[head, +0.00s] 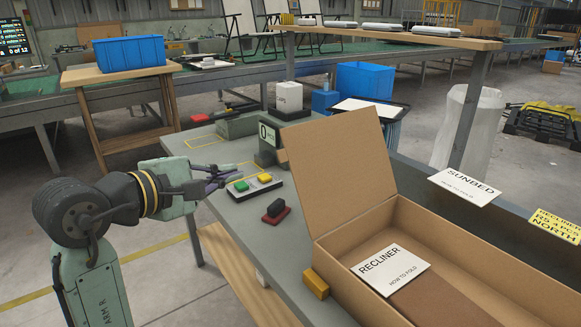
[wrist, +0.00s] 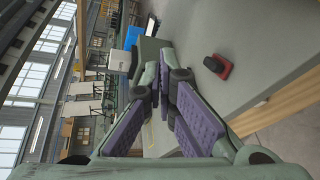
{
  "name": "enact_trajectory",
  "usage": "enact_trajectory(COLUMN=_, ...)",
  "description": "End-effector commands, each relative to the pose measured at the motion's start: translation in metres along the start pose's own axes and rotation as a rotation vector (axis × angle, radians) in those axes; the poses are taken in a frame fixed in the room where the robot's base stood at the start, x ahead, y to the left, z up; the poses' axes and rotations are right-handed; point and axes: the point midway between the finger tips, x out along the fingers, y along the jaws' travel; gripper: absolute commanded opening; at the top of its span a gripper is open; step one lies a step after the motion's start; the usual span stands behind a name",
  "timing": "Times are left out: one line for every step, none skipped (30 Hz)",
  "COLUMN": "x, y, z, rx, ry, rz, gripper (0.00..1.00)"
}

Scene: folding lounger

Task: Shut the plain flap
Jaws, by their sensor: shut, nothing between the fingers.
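A long open cardboard box (head: 330,247) lies at the right of the head view. A plain brown flap (head: 333,168) with no print stands up from its far left end, leaning slightly back. Inside lies a white card (head: 390,272) reading RECLINER, HOW TO FOLD, beside a darker brown piece (head: 432,303). My gripper (head: 226,175) is left of the flap, apart from it, above the grey table. In the wrist view its purple-padded fingers (wrist: 162,97) meet at the tips with nothing between them. The box and flap do not show in the wrist view.
A button box (head: 252,186) with green and yellow buttons sits just below my gripper. A dark red-based block (head: 276,210), also in the wrist view (wrist: 217,66), and a yellow block (head: 316,284) stand near the box. A scale-like display (head: 268,136) stands behind.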

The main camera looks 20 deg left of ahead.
Motion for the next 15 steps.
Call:
enact_trajectory(x=-0.010, y=-0.001, z=-0.007, rx=-0.075, ry=-0.021, rz=0.036, gripper=0.00)
enact_trajectory(x=-0.014, y=-0.001, z=-0.009, rx=-0.106, ry=-0.032, rz=0.052, gripper=0.00)
enact_trajectory(x=-0.018, y=0.000, z=-0.011, rx=-0.136, ry=-0.041, rz=0.066, gripper=0.00)
enact_trajectory(x=-0.020, y=0.001, z=-0.012, rx=-0.151, ry=-0.046, rz=0.073, gripper=0.00)
enact_trajectory(x=-0.020, y=0.001, z=-0.012, rx=-0.162, ry=-0.049, rz=0.077, gripper=0.00)
enact_trajectory(x=-0.019, y=0.002, z=-0.012, rx=-0.168, ry=-0.052, rz=0.080, gripper=0.00)
enact_trajectory(x=-0.016, y=0.002, z=-0.012, rx=-0.169, ry=-0.052, rz=0.079, gripper=0.00)
enact_trajectory(x=-0.013, y=0.003, z=-0.011, rx=-0.169, ry=-0.053, rz=0.078, gripper=0.00)
enact_trajectory(x=-0.007, y=0.003, z=-0.011, rx=-0.168, ry=-0.054, rz=0.078, gripper=0.00)
enact_trajectory(x=-0.003, y=0.004, z=-0.010, rx=-0.168, ry=-0.053, rz=0.078, gripper=0.00)
enact_trajectory(x=0.003, y=0.004, z=-0.010, rx=-0.167, ry=-0.052, rz=0.076, gripper=0.00)
enact_trajectory(x=0.011, y=0.005, z=-0.010, rx=-0.166, ry=-0.053, rz=0.076, gripper=0.00)
enact_trajectory(x=0.017, y=0.006, z=-0.009, rx=-0.166, ry=-0.052, rz=0.076, gripper=0.00)
enact_trajectory(x=0.024, y=0.006, z=-0.009, rx=-0.165, ry=-0.052, rz=0.075, gripper=0.00)
enact_trajectory(x=0.033, y=0.007, z=-0.008, rx=-0.164, ry=-0.052, rz=0.075, gripper=0.00)
